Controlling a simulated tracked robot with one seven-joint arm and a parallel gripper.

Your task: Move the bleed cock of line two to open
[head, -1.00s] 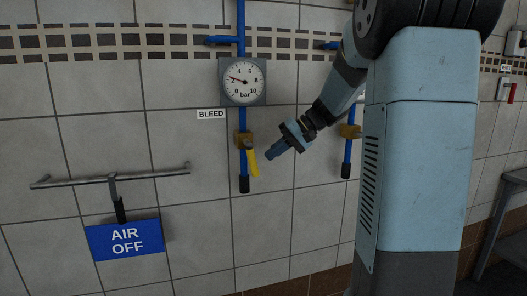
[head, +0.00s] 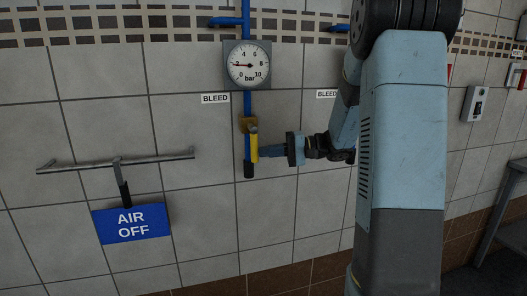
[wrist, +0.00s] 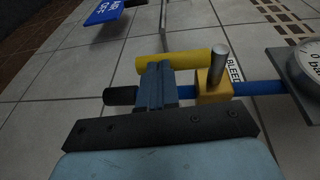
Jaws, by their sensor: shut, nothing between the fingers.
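The bleed cock (head: 247,126) is a brass body low on a blue pipe under a pressure gauge. Its yellow lever (head: 254,147) hangs down almost in line with the pipe. In the wrist view the lever (wrist: 185,61) lies along the pipe, beside the brass body (wrist: 213,84) and a silver stem. My gripper (head: 263,152) is shut and empty, its tips at the lever's right side. In the wrist view my fingers (wrist: 157,82) reach up to the lever and look to be against it; contact is not certain. No line number is readable.
The round gauge (head: 249,65) reads low, around 2 bar. "BLEED" labels (head: 215,99) are on the tiled wall. A rail (head: 120,162) with a blue "AIR OFF" sign (head: 131,222) is to the left. Another line's cock on the right is hidden behind my arm.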

